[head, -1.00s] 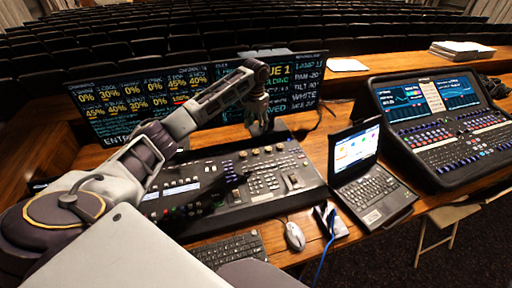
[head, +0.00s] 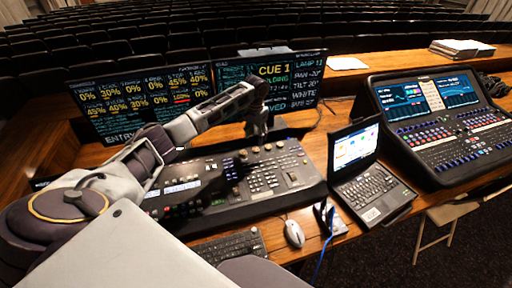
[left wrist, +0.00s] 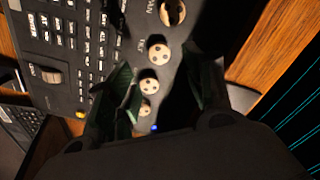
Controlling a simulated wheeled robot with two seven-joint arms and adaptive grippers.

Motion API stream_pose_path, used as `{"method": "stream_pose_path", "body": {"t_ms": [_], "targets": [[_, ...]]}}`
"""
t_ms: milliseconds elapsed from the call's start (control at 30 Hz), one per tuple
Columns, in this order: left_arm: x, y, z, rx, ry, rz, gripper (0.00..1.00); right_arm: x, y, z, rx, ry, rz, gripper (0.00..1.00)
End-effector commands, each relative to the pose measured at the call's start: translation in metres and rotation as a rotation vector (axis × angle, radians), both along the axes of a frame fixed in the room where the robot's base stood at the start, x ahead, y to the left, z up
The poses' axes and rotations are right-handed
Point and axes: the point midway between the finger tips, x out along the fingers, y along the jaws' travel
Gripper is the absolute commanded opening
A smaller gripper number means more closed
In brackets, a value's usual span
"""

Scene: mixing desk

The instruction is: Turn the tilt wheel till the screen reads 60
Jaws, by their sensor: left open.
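The console (head: 215,205) has a row of round wheels along its back right part. In the left wrist view, the pale tilt wheel (left wrist: 158,53) shows beside a label that seems to read TILT, next to the larger PAN wheel (left wrist: 172,13). My left gripper (head: 262,133) hangs over the console's back edge by the wheels. In the left wrist view its two dark fingers (left wrist: 165,90) are apart and empty, with smaller wheels showing between them; contact cannot be told. The screen (head: 290,88) shows CUE 1 and a TILT line, whose number is too small to read surely. My right gripper is not in view.
A second monitor (head: 135,100) stands to the left. An open laptop (head: 368,185) is right of the console, with another mixing desk (head: 440,125) beyond it. A mouse (head: 293,233) and a keyboard (head: 228,247) lie in front.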

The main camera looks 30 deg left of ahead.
Motion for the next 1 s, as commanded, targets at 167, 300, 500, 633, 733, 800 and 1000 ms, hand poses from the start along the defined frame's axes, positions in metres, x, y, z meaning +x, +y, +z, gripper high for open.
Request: {"method": "stream_pose_path", "body": {"t_ms": [167,300,500,633,733,800,1000], "targets": [[-0.001,0.0,-0.024,0.0,0.003,0.0,0.52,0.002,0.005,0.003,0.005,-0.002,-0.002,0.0],[-0.001,0.0,-0.043,0.0,0.003,0.001,0.52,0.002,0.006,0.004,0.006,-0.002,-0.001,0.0],[-0.001,0.0,-0.063,0.0,0.002,0.0,0.52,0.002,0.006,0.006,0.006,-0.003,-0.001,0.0],[0.0,0.0,-0.07,0.0,0.0,0.0,0.52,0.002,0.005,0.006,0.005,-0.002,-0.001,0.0],[0.0,0.0,-0.073,0.0,0.0,0.0,0.52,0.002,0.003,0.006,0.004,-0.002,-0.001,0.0],[0.0,0.0,-0.073,0.0,0.0,0.0,0.52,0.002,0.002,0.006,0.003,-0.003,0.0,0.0],[0.0,0.0,-0.073,0.0,0.0,0.0,0.52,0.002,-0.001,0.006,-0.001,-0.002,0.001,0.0]]}}
